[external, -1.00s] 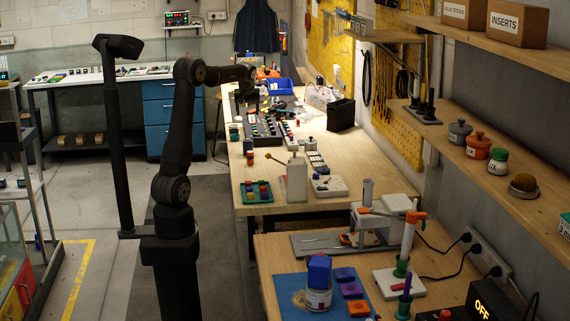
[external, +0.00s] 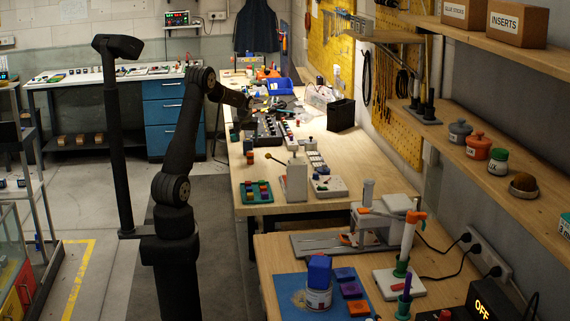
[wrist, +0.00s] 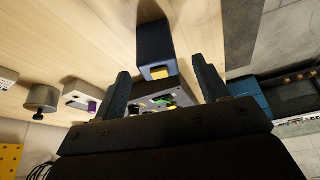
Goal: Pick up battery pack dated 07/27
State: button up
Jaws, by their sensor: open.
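In the wrist view a dark blue block with a yellow end (wrist: 154,45) stands on the wooden bench, between and beyond my fingertips. It may be a battery pack, but no date can be read on it. My gripper (wrist: 160,66) is open, with one finger on each side of the view and nothing held. In the external view my gripper (external: 243,120) is low over the left edge of the long bench, dark and hard to make out. Small dark items stand in a row beside it. I cannot tell which pack is dated 07/27.
A knobbed grey weight (wrist: 41,96) and a white piece with a purple part (wrist: 82,97) stand to the left.

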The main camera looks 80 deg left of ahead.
aim_at(248, 141)
jog(key=x, duration=0.5)
jog(key=shift+d+f, duration=0.2)
jog(key=shift+d, duration=0.1)
jog(key=c, duration=1.1)
